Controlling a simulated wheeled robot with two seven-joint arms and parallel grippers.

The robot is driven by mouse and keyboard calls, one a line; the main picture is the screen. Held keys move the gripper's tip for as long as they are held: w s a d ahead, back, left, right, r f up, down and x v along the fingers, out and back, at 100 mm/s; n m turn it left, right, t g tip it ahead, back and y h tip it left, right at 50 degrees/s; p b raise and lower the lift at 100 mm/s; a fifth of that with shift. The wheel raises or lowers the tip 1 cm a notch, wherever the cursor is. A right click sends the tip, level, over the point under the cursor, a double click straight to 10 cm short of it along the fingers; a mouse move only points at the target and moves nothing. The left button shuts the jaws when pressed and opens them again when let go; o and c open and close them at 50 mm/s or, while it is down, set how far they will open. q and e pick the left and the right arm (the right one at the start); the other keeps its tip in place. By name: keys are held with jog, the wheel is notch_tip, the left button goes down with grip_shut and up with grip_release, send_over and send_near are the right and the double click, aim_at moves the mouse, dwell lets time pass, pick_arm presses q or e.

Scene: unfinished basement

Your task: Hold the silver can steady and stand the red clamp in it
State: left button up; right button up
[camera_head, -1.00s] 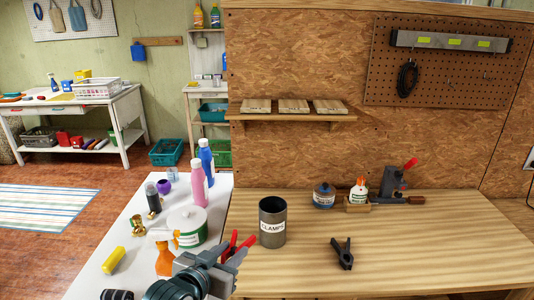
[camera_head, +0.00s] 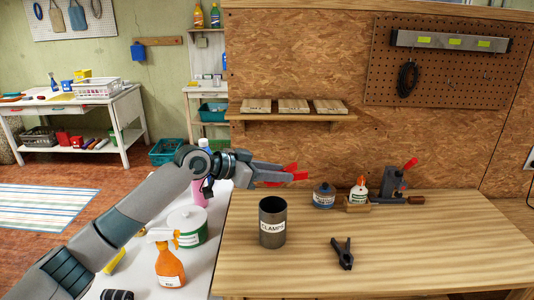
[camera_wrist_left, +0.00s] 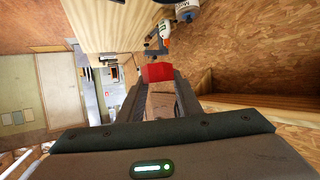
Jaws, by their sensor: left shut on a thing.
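The silver can (camera_head: 272,232), labelled CLAMPS, stands upright on the wooden bench near its left end. Its dark mouth faces up, and nothing sticks out of it. My left gripper (camera_head: 287,177) is shut on the red clamp (camera_head: 293,170), holding it in the air above the can's rim, apart from it. In the left wrist view the clamp's red part (camera_wrist_left: 157,72) shows at the fingertips (camera_wrist_left: 158,82); the rest of it is hidden or too small to tell. My right gripper is in neither view.
A black clamp (camera_head: 342,253) lies on the bench right of the can. A blue-labelled jar (camera_head: 324,196), a white bottle (camera_head: 359,190) and a grey tool (camera_head: 394,186) stand further back. The shelf (camera_head: 290,116) juts out above. The front right of the bench is clear.

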pick_arm(q)
jog(key=w+a+r, duration=0.3)
jog(key=r, duration=0.1)
jog(key=shift+r, duration=0.15)
jog(key=shift+w, duration=0.1)
